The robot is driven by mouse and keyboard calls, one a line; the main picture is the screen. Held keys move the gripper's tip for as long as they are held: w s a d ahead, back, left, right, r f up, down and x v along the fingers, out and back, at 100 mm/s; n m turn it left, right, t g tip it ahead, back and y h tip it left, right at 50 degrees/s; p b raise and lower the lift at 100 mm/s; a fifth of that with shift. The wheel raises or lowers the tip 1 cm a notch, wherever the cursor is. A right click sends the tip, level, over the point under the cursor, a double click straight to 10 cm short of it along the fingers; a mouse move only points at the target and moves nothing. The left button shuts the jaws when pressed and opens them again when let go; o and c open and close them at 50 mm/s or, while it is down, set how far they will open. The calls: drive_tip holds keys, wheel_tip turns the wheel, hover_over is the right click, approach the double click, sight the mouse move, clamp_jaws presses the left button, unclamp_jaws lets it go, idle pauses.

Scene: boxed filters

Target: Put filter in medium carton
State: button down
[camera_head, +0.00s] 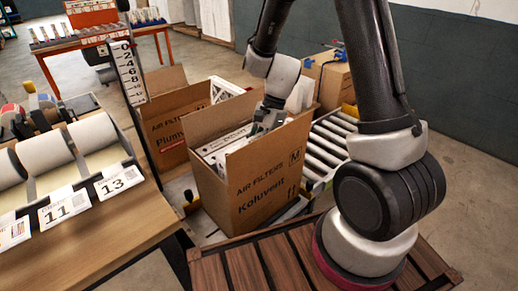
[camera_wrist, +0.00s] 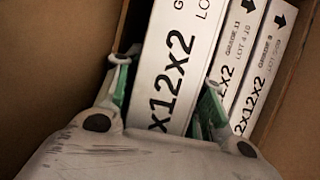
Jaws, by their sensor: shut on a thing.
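The open medium carton (camera_head: 262,185), marked AIR FILTERS, M and Koluvent, stands in the middle of the head view. My gripper (camera_head: 268,118) reaches down into its open top. In the wrist view my gripper (camera_wrist: 167,78) is shut on a white filter (camera_wrist: 178,50) printed "x12x2", one finger on each side of it. The held filter is inside the carton, its lower part hidden. Two more white filters stand upright to its right, a nearer one (camera_wrist: 235,60) and a farther one (camera_wrist: 268,70). Brown carton walls (camera_wrist: 298,120) flank them.
A second open carton (camera_head: 168,135), marked AIR FILTERS and Plum, stands behind, at the left. A roller conveyor (camera_head: 330,145) runs at the right, with a closed box (camera_head: 330,80) farther back. A wooden bench (camera_head: 95,240) with label rolls is at the left.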

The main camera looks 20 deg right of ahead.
drive_tip(key=shift+f, duration=0.6)
drive_tip(key=c, duration=1.1)
unclamp_jaws()
drive_tip(key=shift+c, duration=0.2)
drive_tip(key=v, duration=1.2)
drive_tip(key=shift+a, duration=0.25)
drive_tip(key=shift+d+r, duration=0.25)
drive_tip(key=shift+r, duration=0.4)
